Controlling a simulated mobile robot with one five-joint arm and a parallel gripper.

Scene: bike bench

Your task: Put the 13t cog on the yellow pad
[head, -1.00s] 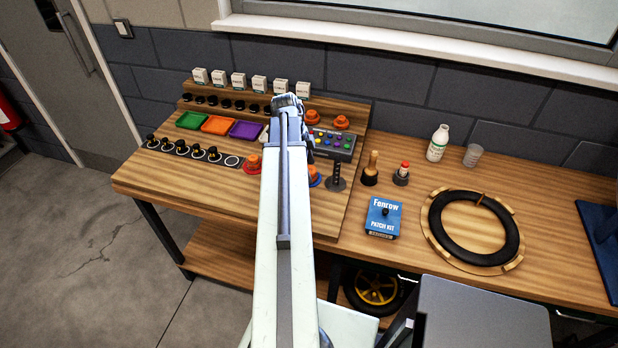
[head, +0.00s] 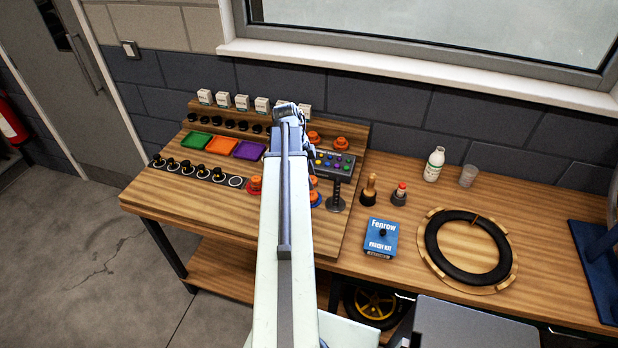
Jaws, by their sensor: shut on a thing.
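My arm runs up the middle of the head view, and my gripper (head: 292,116) is at its far end, over the stepped wooden board. The arm hides most of the jaws. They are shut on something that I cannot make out. Two orange cog-like pieces (head: 313,137) (head: 341,143) sit at the back right of the board. Another orange piece (head: 254,183) stands on a red pad (head: 249,192) left of my arm. One more (head: 313,182) is by a blue pad (head: 316,201) at its right. I see no yellow pad; my arm covers the space between these pads. No 13t marking is readable.
Green (head: 197,140), orange (head: 221,146) and purple (head: 249,150) trays lie left of my arm, near a row of black pegs. A grey box with coloured buttons (head: 336,164) and a black stand (head: 337,197) are close at right. A blue patch kit (head: 381,238) and tyre (head: 431,252) lie further right.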

